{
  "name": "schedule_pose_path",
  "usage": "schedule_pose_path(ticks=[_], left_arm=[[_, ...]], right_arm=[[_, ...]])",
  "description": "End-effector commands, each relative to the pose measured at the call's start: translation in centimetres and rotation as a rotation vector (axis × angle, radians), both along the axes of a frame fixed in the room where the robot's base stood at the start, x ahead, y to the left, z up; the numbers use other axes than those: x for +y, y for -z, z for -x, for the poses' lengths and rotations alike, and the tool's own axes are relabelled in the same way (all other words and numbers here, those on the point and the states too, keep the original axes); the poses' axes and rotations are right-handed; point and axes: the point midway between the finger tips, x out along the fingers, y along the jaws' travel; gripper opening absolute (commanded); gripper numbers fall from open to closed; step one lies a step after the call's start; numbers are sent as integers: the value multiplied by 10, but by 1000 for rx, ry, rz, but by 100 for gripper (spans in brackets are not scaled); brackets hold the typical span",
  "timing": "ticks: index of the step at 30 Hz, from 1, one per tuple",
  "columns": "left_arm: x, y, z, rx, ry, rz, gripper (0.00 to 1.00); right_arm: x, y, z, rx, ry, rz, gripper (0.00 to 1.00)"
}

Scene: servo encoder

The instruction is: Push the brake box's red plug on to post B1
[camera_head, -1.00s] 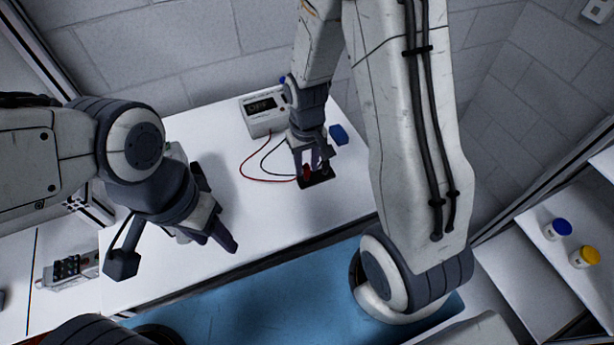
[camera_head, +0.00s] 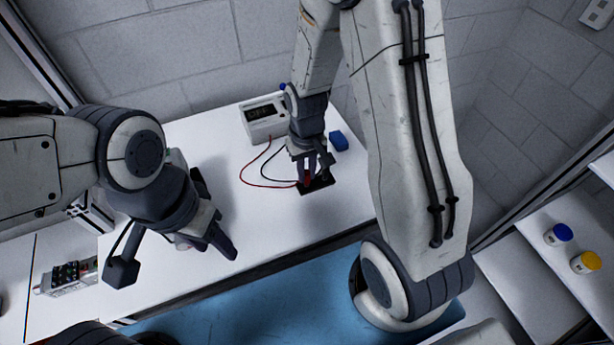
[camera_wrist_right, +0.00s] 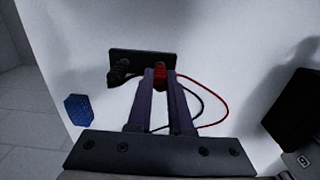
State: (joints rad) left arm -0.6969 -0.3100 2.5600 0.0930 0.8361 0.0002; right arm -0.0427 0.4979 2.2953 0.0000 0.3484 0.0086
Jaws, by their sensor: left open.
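The brake box (camera_head: 264,118) is a white case whose display reads OFF. A red lead and a black lead run from it to a dark holder plate (camera_head: 318,187). The red plug (camera_wrist_right: 160,78) stands at the plate, between the fingers of my right gripper (camera_wrist_right: 161,76), which look shut on it. In the head view my right gripper (camera_head: 308,178) partly hides the plug. The black plug (camera_wrist_right: 119,71) stands beside it on the plate. My left gripper (camera_head: 222,243) is open and empty above the table's front left. Post B1 cannot be told apart.
A small grey unit (camera_head: 66,276) with dark and red terminals stands at the far left. A blue block (camera_head: 338,140) lies right of the brake box. Blue-lidded (camera_head: 558,235) and yellow-lidded (camera_head: 585,262) jars stand on the right shelf. The white tabletop (camera_head: 225,140) is mostly clear.

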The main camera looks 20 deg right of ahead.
Motion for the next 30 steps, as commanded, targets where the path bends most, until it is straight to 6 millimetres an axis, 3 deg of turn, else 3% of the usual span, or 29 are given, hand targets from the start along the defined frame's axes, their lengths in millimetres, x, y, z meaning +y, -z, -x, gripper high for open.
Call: schedule_pose_path(ticks=[16,30], left_arm=[[0,-3,0,0,0,0,50],[0,-24,0,0,0,0,50]], right_arm=[[0,-3,0,-1,0,0,0],[0,-26,0,0,0,0,0]])
